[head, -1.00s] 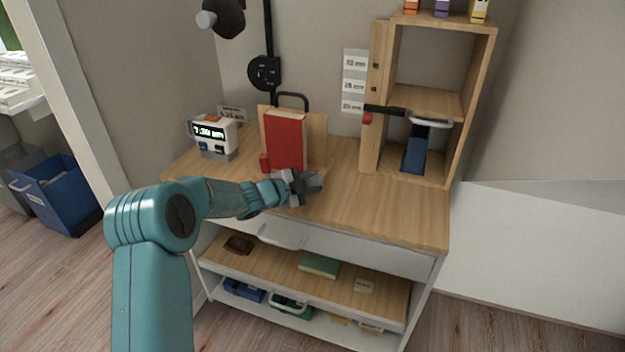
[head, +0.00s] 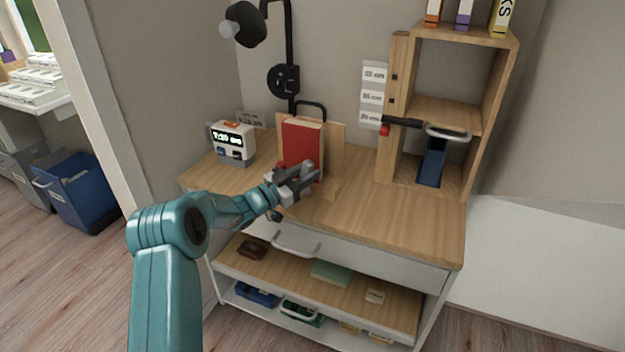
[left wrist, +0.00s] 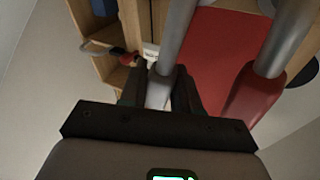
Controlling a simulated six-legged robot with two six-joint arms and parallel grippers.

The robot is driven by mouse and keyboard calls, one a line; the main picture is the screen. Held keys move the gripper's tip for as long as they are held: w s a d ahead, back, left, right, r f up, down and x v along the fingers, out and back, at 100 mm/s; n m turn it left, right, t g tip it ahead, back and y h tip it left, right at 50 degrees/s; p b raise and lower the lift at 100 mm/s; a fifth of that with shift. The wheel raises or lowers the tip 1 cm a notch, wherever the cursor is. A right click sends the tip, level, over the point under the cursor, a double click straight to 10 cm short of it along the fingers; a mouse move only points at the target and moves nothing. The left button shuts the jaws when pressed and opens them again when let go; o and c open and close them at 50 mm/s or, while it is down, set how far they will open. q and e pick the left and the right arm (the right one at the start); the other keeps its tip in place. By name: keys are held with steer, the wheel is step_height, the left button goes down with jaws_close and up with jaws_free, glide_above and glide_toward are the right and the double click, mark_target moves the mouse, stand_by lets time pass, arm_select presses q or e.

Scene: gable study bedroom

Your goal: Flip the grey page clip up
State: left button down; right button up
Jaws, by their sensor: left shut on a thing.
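A red book (head: 302,148) stands on a wooden book stand (head: 335,140) on the desk; its red cover also shows in the left wrist view (left wrist: 215,60). My left gripper (head: 296,180) is in front of the book's lower part. In the left wrist view its dark fingers are shut on the grey page clip (left wrist: 160,90), whose grey rod runs up out of the picture. A second clip with a red end (left wrist: 254,95) is to the right there, apart from the fingers. In the head view my gripper hides much of the clips. My right gripper is not in view.
A clock (head: 234,143) stands left of the book, with a black lamp (head: 245,25) above. A wooden shelf unit (head: 455,100) stands at the right, with a red-tipped black bar (head: 403,122) before it. The desk top (head: 390,215) is clear at the front right.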

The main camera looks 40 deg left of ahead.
arm_select(q)
steer(key=shift+s+a+n+t+b, duration=0.15)
steer(key=shift+a+n+t+b, duration=0.25)
steer(key=shift+a+n, duration=0.3)
steer(key=shift+d, duration=0.1)
steer(key=c, duration=1.2)
jaws_free()
steer(key=v, duration=1.6)
steer(key=shift+s, duration=0.2)
steer(key=shift+s, duration=0.1)
